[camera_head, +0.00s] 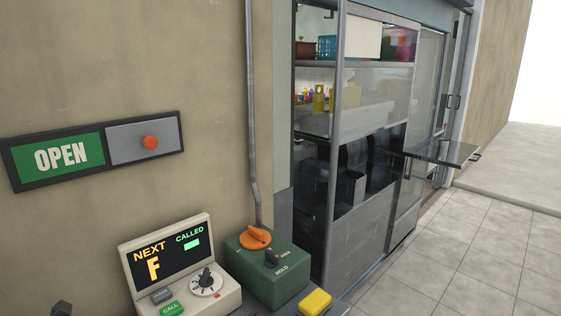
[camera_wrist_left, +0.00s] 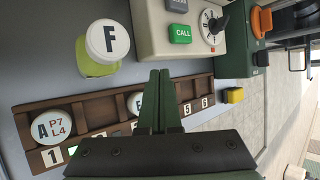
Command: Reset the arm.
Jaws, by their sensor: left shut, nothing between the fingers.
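My left gripper (camera_wrist_left: 159,76) is shut and empty in the left wrist view, its two dark green fingers side by side. The fingers are over a brown wooden rack (camera_wrist_left: 88,108) with numbered slots and hide part of it. My right gripper is in neither view.
The rack holds a white-lidded jar marked A (camera_wrist_left: 52,128) and another lidded one partly hidden. A jar marked F (camera_wrist_left: 107,40) stands beyond it. A call console (camera_head: 190,258), a green box with an orange knob (camera_head: 262,272) and a yellow block (camera_head: 314,302) stand nearby. An OPEN sign (camera_head: 62,156) hangs on the wall.

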